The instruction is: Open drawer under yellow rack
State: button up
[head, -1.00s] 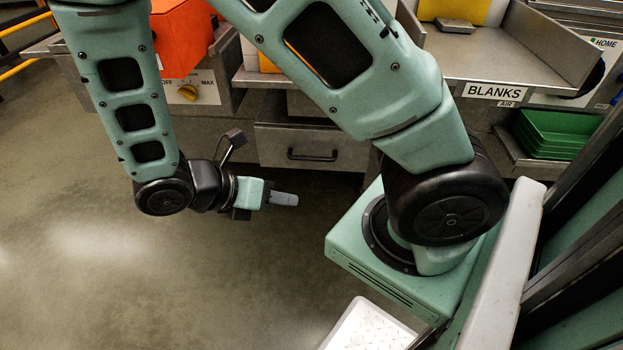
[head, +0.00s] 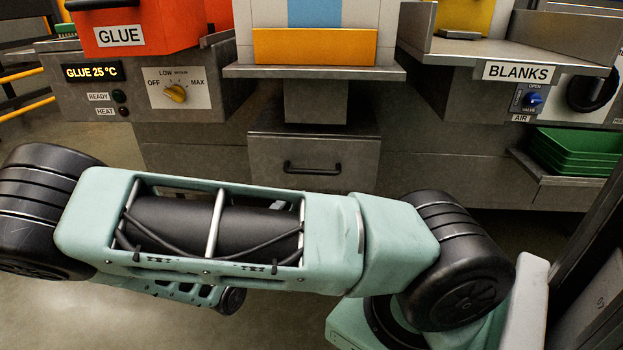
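The grey metal drawer (head: 350,155) is in the middle of the head view, with a dark bar handle (head: 312,169) across its front. It looks shut. Above it, a yellow-orange panel (head: 315,47) stands on a grey metal shelf (head: 315,72), with white and blue surfaces behind it; I take this as the yellow rack, though its top is cut off. My arm's large green link lies across the view below the drawer and covers the floor in front of it. My gripper cannot be made out behind the arm.
Left of the drawer are an orange GLUE box (head: 135,25) and a panel with a yellow knob (head: 175,93). At right are the BLANKS chute (head: 510,50), a blue valve knob (head: 533,99) and green trays (head: 572,152). Open floor shows at lower left.

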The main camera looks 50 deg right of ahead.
aim_at(312, 172)
jog(key=shift+b+x, duration=2.3)
jog(key=shift+x, duration=5.8)
jog(key=shift+s, duration=0.1)
grip_shut()
